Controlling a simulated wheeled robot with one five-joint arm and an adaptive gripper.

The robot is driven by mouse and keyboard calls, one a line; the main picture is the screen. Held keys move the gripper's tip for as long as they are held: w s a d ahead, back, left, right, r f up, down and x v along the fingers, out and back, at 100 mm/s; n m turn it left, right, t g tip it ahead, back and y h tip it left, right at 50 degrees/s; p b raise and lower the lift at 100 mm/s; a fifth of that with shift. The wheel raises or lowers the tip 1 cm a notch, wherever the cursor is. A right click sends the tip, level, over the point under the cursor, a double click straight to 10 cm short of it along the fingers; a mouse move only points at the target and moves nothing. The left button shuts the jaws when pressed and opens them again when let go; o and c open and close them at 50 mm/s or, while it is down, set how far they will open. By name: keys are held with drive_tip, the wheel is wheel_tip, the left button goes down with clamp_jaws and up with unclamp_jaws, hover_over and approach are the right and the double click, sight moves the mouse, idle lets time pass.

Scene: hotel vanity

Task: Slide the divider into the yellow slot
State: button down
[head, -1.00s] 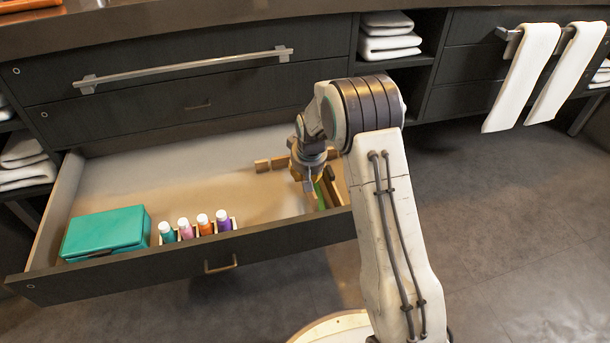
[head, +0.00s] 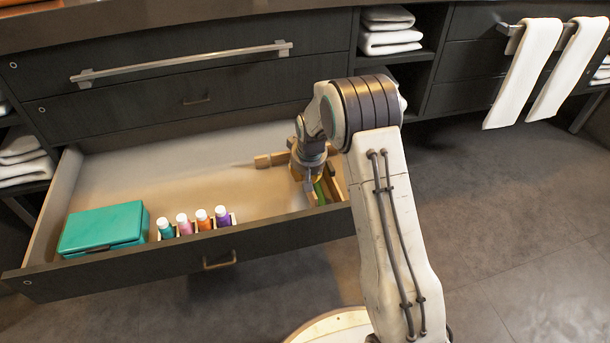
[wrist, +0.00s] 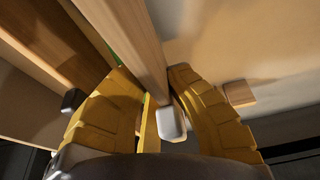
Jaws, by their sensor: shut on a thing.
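My gripper (head: 310,188) reaches down into the right end of the open drawer (head: 150,262). In the wrist view its yellow fingers (wrist: 160,110) are closed on a pale wooden strip, which I take to be the divider (wrist: 126,38). The strip runs up and left from between the fingers. A green strip shows beside my gripper in the head view (head: 320,192), and a little green shows behind the fingers in the wrist view (wrist: 114,56). I cannot make out the yellow slot apart from the yellow fingers. The strip's lower edge is hidden.
A teal box (head: 102,228) and a rack of several small bottles (head: 203,220) stand at the drawer's left and front. The drawer's middle floor is bare. Towels hang at the right (head: 525,70).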

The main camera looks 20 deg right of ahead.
drive_tip(key=shift+f, duration=0.2)
drive_tip(key=c, duration=1.3)
unclamp_jaws()
drive_tip(key=v, duration=1.2)
